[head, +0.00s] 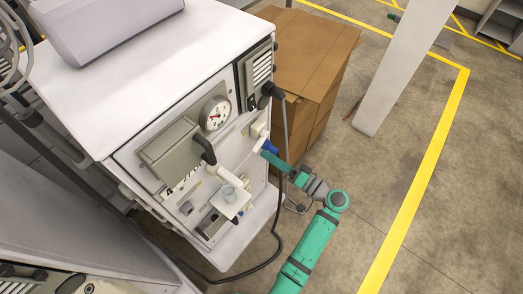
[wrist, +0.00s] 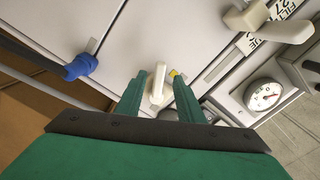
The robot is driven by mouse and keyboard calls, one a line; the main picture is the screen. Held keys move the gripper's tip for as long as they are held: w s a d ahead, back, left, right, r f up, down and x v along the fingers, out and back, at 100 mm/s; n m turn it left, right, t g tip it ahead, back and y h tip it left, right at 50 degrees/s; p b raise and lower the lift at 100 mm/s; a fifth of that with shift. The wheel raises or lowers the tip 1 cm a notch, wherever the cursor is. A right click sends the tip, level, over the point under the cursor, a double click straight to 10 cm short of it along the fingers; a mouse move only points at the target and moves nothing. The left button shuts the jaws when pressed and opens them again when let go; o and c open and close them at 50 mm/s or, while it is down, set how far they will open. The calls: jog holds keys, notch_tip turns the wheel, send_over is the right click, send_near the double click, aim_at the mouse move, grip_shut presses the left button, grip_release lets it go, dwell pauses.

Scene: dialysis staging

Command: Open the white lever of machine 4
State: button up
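A white lever (wrist: 157,83) stands out from a pale machine panel in the wrist view. The two green fingers of my gripper (wrist: 159,79) are on either side of it, apart, with a gap to the lever on both sides. In the head view my gripper (head: 265,154) is at the right part of the machine's front (head: 160,60), close to a blue connector (head: 268,146). The lever between the fingers is hard to make out there. I cannot read a machine number.
The blue connector (wrist: 80,67) is left of the fingers in the wrist view. A second white handle (wrist: 255,17) and a gauge (wrist: 264,95) are to the right. A black cable (head: 278,225) hangs beside my arm. A cardboard box (head: 310,60) stands behind; floor to the right is clear.

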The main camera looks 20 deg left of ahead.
jog(key=shift+v, duration=2.1)
